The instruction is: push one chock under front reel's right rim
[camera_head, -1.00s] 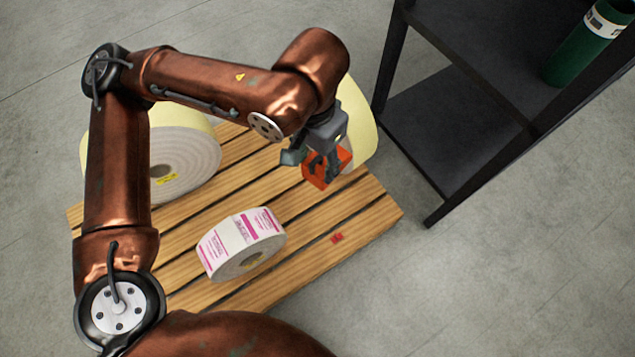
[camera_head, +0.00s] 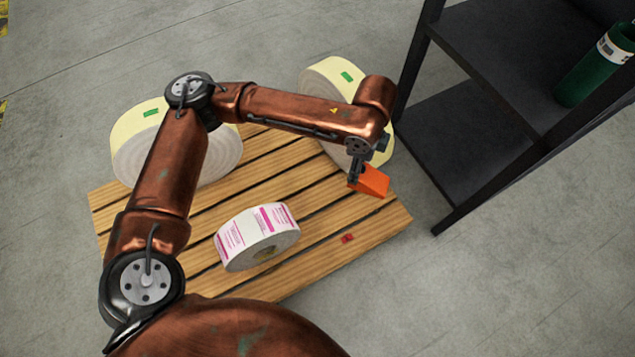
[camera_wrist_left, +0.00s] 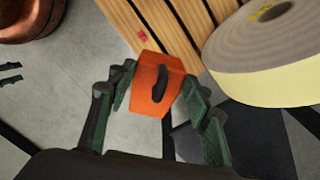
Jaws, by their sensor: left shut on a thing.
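The front reel (camera_head: 257,236) is a white label roll with magenta print, standing on its rim near the front of the wooden pallet (camera_head: 330,195). My left gripper (camera_head: 356,173) is shut on an orange chock (camera_head: 374,183) and holds it above the pallet's right part, behind and to the right of the front reel. In the left wrist view the chock (camera_wrist_left: 158,85), with a dark slot in its face, sits between the fingers (camera_wrist_left: 150,92). The chock is apart from the front reel. My right gripper is out of view.
Two larger cream-rimmed reels stand behind, at back left (camera_head: 140,130) and back right (camera_head: 325,78); my arm partly covers both. A small red mark (camera_head: 347,238) lies on the pallet right of the front reel. A dark shelf rack (camera_head: 445,150) stands at right.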

